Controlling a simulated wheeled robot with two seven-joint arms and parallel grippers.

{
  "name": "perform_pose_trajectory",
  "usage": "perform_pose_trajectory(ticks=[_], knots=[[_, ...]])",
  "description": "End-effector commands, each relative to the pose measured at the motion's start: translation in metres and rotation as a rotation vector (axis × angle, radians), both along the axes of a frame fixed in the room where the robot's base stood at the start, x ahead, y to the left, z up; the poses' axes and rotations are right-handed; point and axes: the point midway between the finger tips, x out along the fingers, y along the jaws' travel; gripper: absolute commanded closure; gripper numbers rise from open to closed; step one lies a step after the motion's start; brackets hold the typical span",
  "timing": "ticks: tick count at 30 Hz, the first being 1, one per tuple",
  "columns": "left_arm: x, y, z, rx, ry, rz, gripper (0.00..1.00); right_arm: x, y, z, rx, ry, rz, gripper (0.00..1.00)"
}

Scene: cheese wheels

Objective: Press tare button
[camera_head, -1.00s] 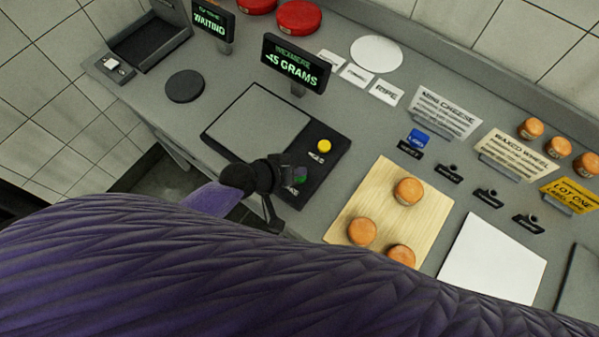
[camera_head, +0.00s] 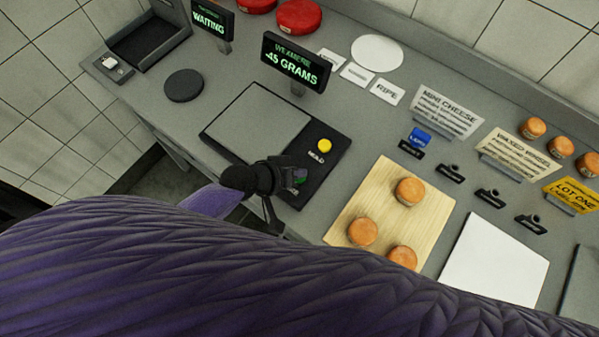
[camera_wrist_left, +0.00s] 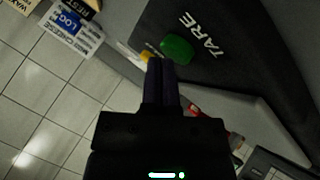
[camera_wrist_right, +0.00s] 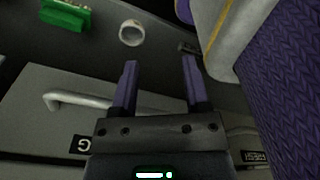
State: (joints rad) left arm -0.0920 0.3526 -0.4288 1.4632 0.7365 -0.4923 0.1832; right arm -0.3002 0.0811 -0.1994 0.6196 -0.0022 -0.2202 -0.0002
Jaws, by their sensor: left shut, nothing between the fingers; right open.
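The scale (camera_head: 258,120) is a dark unit with a grey plate; its display (camera_head: 295,65) reads -45 GRAMS. The green tare button (camera_wrist_left: 177,47) sits beside the white word TARE in the left wrist view. In the head view the button (camera_head: 300,176) is mostly hidden by my left gripper (camera_head: 295,178). My left gripper is shut and empty, with its fingertips (camera_wrist_left: 160,62) close beside the button; I cannot tell whether they touch it. A yellow HOLD button (camera_head: 324,145) is on the same panel. My right gripper (camera_wrist_right: 160,65) is open and empty, away from the scale.
A wooden board (camera_head: 372,205) with orange cheese wheels lies right of the scale. A white sheet (camera_head: 493,262), black clips and sign cards stand farther right. A black disc (camera_head: 184,86) and a WAITING display (camera_head: 212,20) are at left.

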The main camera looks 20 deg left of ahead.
Motion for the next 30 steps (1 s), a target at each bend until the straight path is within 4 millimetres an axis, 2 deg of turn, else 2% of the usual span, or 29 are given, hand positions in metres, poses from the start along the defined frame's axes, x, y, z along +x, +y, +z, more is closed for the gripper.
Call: perform_pose_trajectory(ticks=[21,30], knots=[[0.000,0.000,-0.005,0.000,0.001,-0.001,1.00,0.000,0.000,-0.004,0.000,0.000,0.000,0.41],[0.000,0.000,0.011,0.000,0.000,0.000,1.00,0.001,0.000,0.012,0.000,-0.001,0.000,0.41]])
